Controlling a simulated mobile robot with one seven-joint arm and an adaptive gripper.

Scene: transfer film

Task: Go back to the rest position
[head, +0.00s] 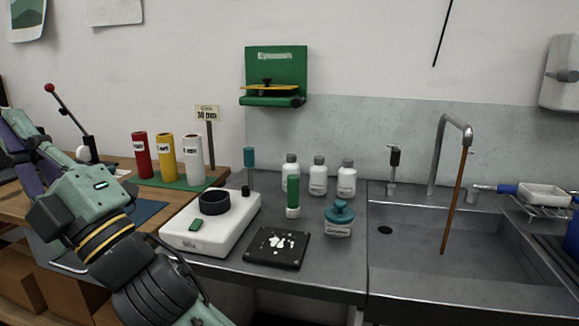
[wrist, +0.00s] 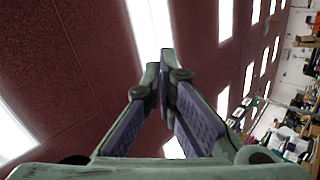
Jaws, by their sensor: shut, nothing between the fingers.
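My gripper (wrist: 164,66) is shut and empty in the wrist view, its purple-padded fingers meeting at the tips. Behind them I see a dark red ceiling with bright light panels. In the head view my green and black arm rises from the bottom toward the left edge. The purple parts of my gripper (head: 18,150) show there, left of the bench and above the wooden table, touching nothing that I can see. Its fingertips are hard to make out at the frame edge.
Red, yellow and white rolls (head: 165,158) stand on a green mat, near a red-knobbed lever (head: 70,110). A white device (head: 212,222), a black tray (head: 277,262) and white bottles (head: 318,177) stand on the grey bench. A sink (head: 455,240) is at the right.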

